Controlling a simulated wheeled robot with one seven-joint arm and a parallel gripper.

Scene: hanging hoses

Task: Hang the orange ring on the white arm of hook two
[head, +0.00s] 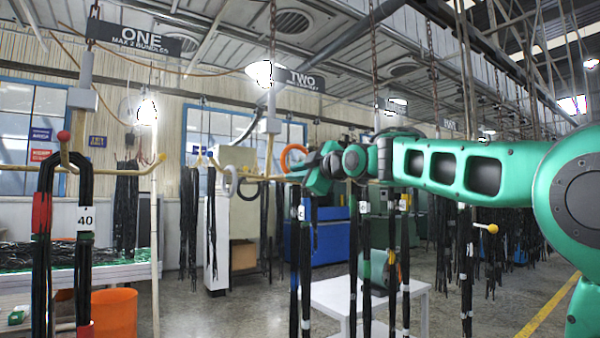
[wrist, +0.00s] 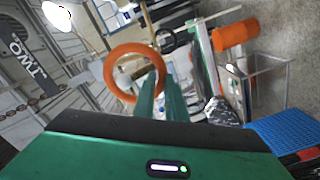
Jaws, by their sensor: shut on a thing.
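The orange ring (head: 284,158) is held up at the tip of my gripper (head: 301,167), just right of hook two's hanger (head: 268,125). In the wrist view my gripper's green fingers (wrist: 160,82) are shut on the near side of the orange ring (wrist: 110,72), whose opening is clear. Hook two hangs beside the TWO sign (head: 305,80). Its pale arms spread low at both sides, and a grey-white ring (head: 231,184) hangs on the left. The right arm (head: 278,178) runs toward my gripper, which hides its end. Contact between ring and hook cannot be told.
Hook one (head: 77,120) stands at the left with black hose bundles (head: 86,190) and a red-tipped arm. More hose bundles (head: 300,250) hang below my gripper. A white table (head: 335,300) and an orange bin (head: 115,312) stand lower down.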

